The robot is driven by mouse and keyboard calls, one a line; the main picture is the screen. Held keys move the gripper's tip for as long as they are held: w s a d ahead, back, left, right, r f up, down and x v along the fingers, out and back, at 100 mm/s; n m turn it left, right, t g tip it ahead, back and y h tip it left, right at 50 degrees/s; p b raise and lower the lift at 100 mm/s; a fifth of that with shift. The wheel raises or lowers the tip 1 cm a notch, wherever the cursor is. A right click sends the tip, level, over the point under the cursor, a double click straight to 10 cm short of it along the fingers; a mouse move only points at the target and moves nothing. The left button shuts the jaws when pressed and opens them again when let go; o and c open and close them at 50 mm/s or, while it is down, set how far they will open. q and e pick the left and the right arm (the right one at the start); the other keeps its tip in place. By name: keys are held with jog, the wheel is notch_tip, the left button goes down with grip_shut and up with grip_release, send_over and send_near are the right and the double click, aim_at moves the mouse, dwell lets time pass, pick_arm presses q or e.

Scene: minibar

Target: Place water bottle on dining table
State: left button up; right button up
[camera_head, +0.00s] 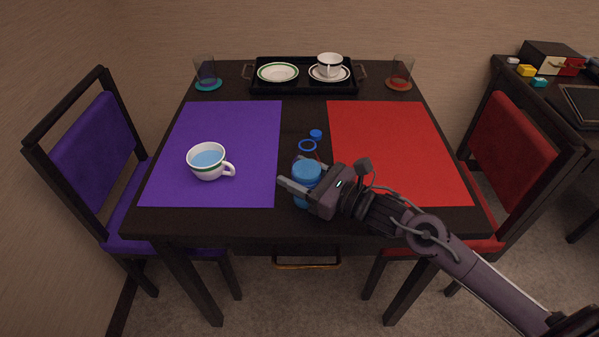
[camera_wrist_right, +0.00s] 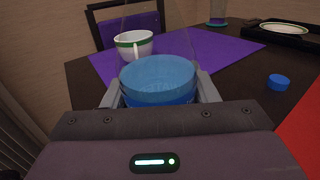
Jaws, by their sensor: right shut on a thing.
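The water bottle (camera_head: 307,171) is blue and stands upright between the purple and red mats at the front of the dark dining table (camera_head: 305,115). My right gripper (camera_head: 296,186) is shut on the bottle from the right, and its fingers lie on either side of it. In the right wrist view the bottle's blue body (camera_wrist_right: 158,82) sits between the two fingertips (camera_wrist_right: 160,92). Whether its base touches the table is hard to tell. My left gripper is not in view.
A cup with blue liquid (camera_head: 208,160) stands on the purple mat (camera_head: 255,130). The red mat (camera_head: 390,140) is bare. A black tray (camera_head: 304,91) with dishes is at the back, between two glasses.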

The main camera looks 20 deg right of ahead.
jog(key=o, duration=1.2)
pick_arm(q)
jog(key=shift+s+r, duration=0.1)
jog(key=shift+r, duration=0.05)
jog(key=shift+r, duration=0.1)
